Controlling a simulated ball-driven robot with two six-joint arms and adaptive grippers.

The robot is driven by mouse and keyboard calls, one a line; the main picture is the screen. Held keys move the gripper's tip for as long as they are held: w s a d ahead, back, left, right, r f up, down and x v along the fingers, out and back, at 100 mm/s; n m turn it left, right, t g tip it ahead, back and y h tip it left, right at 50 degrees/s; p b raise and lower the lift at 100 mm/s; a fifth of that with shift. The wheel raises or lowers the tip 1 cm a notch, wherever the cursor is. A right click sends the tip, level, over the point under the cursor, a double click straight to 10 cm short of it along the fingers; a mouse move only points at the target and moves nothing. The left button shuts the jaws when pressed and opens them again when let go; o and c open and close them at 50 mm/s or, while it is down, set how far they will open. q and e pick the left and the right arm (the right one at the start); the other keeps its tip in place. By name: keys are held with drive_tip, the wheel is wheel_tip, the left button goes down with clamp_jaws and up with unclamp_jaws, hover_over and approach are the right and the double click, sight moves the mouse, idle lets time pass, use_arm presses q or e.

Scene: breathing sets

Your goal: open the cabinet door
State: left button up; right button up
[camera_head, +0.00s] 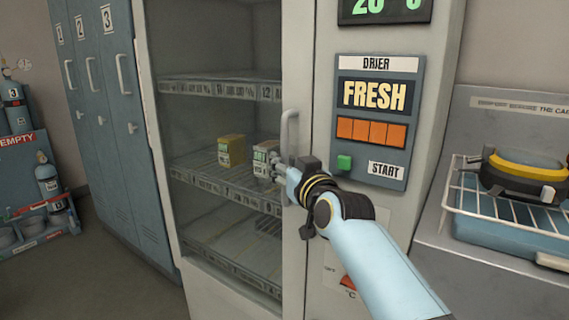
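The drying cabinet (302,60) stands in the middle with a tall glass-fronted door (225,50). The door looks closed, with wire shelves visible behind it. Its pale vertical handle (286,125) is on the door's right edge. My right gripper (279,166) reaches in from the right and is at the lower part of the handle. Its fingers overlap the handle in the picture; whether they are closed around it I cannot tell. My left gripper is not in view.
Two small boxes, one yellow (231,150) and one whitish (264,157), stand on the middle shelf. A control panel (376,120) is right of the door. Blue lockers (105,130) stand at left. A wire rack (510,212) on a counter is at right. Floor at lower left is clear.

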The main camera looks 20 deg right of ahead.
drive_tip(key=shift+w, duration=0.3)
clamp_jaws()
drive_tip(key=shift+a+f, duration=0.1)
